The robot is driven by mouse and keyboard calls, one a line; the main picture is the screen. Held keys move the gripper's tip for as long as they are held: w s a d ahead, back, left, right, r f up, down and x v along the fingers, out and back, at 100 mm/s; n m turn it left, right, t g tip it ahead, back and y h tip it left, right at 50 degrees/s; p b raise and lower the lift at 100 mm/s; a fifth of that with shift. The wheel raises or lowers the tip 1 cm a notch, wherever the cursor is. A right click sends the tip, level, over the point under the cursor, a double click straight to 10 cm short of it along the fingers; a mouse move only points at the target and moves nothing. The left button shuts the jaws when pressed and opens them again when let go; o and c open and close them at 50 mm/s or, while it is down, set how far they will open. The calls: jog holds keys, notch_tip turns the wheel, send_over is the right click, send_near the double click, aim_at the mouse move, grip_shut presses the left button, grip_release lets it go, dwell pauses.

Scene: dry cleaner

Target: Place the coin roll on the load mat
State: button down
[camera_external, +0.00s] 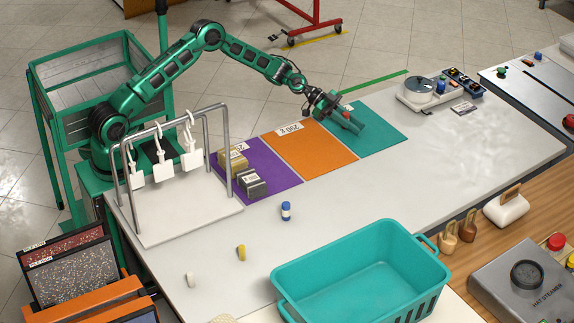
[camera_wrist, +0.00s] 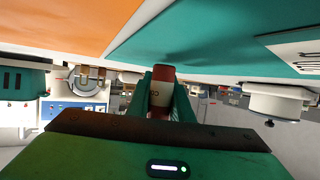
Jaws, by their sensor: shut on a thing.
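My gripper (camera_external: 346,116) is over the teal mat (camera_external: 385,133) at the table's far edge. In the wrist view its green fingers (camera_wrist: 161,98) are shut on a dark red coin roll with a pale band (camera_wrist: 159,98). In the external view the fingers mostly hide the roll. An orange mat (camera_external: 318,155) and a purple mat (camera_external: 275,182) lie side by side to the left of the teal one. I cannot read which mat is the load mat. The roll's exact height above the teal mat is unclear.
Grey and tan blocks (camera_external: 251,183) stand on the purple mat. A scale (camera_external: 428,96) stands to the right. A blue-and-white roll (camera_external: 286,211), a yellow piece (camera_external: 241,252) and a teal basket (camera_external: 359,276) are nearer. A hanging rack (camera_external: 208,112) stands left. The orange mat is clear apart from its label.

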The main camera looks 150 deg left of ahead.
jog(key=shift+f, duration=0.4)
jog(key=shift+f, duration=0.15)
jog(key=c, duration=1.6)
grip_release()
jog(key=shift+s+r, duration=0.15)
jog(key=shift+r, duration=0.05)
jog(key=v, duration=1.1)
jog(key=shift+s+d, duration=0.25)
jog(key=shift+s, duration=0.05)
